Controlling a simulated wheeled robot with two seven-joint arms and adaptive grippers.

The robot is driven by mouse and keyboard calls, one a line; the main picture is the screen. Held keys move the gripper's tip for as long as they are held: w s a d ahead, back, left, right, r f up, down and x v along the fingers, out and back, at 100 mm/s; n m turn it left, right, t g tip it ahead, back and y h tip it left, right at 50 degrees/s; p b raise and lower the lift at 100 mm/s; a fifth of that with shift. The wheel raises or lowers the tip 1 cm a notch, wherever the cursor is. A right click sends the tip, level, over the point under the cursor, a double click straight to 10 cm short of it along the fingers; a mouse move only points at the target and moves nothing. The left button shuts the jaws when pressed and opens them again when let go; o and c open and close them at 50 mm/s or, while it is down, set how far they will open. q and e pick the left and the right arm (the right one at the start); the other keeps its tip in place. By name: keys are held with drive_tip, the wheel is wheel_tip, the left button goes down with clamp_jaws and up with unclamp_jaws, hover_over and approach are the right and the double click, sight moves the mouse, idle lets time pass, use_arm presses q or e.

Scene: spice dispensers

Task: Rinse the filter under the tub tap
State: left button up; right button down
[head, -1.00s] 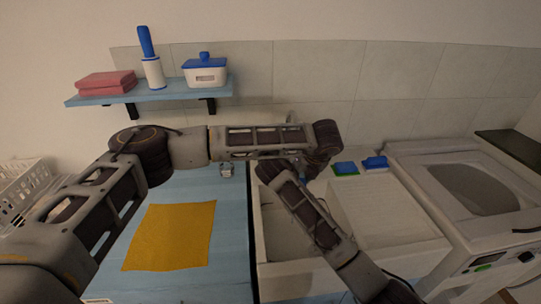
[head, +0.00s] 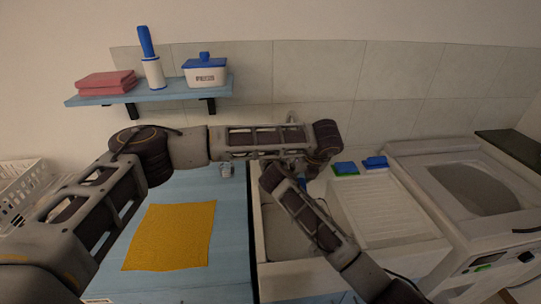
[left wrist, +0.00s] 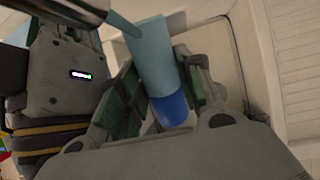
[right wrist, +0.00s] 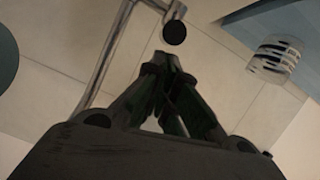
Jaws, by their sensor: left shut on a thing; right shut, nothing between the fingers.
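My left gripper (left wrist: 160,75) is shut on the filter (left wrist: 153,58), a light-blue piece with a darker blue end (left wrist: 170,108) between the fingers. A bit of blue also shows below my left wrist in the head view (head: 303,184), over the tub (head: 262,232). The grey tap spout (left wrist: 118,20) passes across the filter's upper end in the left wrist view; whether they touch is unclear. My right gripper (right wrist: 160,62) is shut and empty, just below the tap's dark round end (right wrist: 174,32). The arms hide much of the tap in the head view.
A yellow cloth (head: 170,237) lies on the blue counter (head: 232,240), with a small glass (head: 227,170) at its back. A shelf (head: 150,92) hangs behind.

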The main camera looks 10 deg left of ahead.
drive_tip(key=shift+s+d+f, duration=0.15)
drive_tip(key=shift+s+f, duration=0.05)
drive_tip(key=shift+f, duration=0.45)
drive_tip(key=shift+s+d+f, duration=0.1)
drive_tip(key=shift+s+f, duration=0.1)
drive_tip(key=shift+f, duration=0.6)
drive_tip(key=s+d+r, duration=0.1)
drive_tip(key=s+r, duration=0.6)
drive_tip(key=s, duration=0.2)
drive_tip(key=shift+s+d+r, duration=0.3)
drive_tip(key=shift+r, duration=0.05)
use_arm(q)
drive_tip(key=shift+d, duration=0.1)
idle(0.5)
